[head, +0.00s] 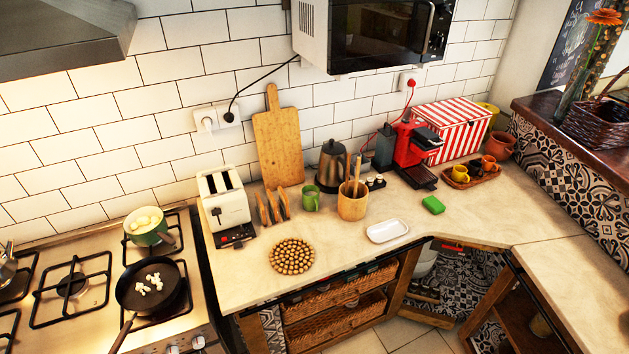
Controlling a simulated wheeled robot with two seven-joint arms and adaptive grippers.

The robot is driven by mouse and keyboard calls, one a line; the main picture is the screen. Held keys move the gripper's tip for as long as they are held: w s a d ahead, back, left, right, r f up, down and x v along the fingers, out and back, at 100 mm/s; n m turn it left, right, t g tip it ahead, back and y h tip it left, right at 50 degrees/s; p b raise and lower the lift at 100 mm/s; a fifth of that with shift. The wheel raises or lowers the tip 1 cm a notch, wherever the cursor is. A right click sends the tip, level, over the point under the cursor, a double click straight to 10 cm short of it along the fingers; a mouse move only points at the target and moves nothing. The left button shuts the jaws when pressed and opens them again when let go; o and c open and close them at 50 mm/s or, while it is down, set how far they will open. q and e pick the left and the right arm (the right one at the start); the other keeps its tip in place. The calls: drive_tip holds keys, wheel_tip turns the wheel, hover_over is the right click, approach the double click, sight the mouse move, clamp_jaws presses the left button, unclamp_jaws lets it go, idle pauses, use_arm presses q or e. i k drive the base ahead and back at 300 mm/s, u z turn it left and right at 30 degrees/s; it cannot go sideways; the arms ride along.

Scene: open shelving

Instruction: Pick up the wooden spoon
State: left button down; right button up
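A wooden holder (352,206) stands upright on the counter, left of the white dish. Thin wooden utensil handles (357,170) stick up out of it. One of them may be the wooden spoon, but their lower parts are hidden inside the holder and I cannot tell which is the spoon. Neither of my grippers shows in the head view.
Around the holder are a green mug (311,199), a kettle (331,165), a white dish (388,231), a green sponge (433,205) and a round trivet (291,257). A toaster (226,204) and stove (75,285) are left. A microwave (385,32) hangs above.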

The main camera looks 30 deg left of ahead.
sight(359, 161)
drive_tip(key=u, duration=0.85)
drive_tip(key=i, duration=0.9)
drive_tip(key=u, duration=0.8)
